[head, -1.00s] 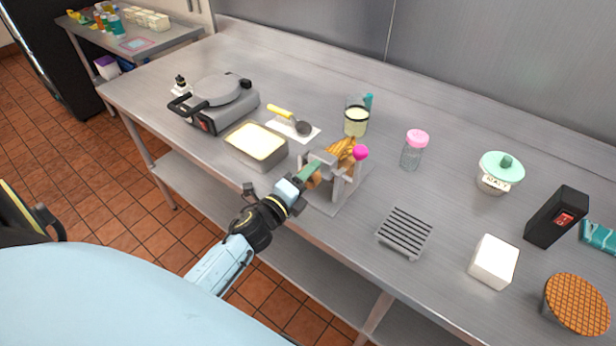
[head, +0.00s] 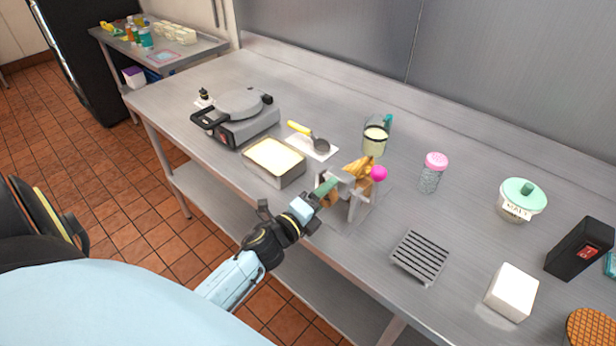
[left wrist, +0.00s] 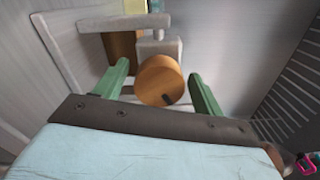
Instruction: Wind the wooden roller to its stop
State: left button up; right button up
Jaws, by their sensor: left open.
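The wooden roller (left wrist: 160,80) shows its round end, with a dark mark, in the left wrist view. It is mounted on a grey stand (head: 357,205) on the steel counter. A tan, waffle-like cone piece (head: 360,168) and a pink ball (head: 379,173) are at the top of the stand in the head view. My left gripper (left wrist: 158,88) has its green fingers apart, one on each side of the roller's end; I cannot tell whether they touch it. In the head view my left gripper (head: 322,192) is at the stand's left side and partly hides the roller. My right gripper is not in view.
A slotted rack (head: 420,257), a white block (head: 511,291) and a pink-lidded jar (head: 431,173) are to the right. The counter's front edge runs below the stand.

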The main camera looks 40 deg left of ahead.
pick_arm(q)
jog(key=s+a+b, duration=0.1)
jog(key=s, duration=1.2)
jog(key=shift+b, duration=0.35)
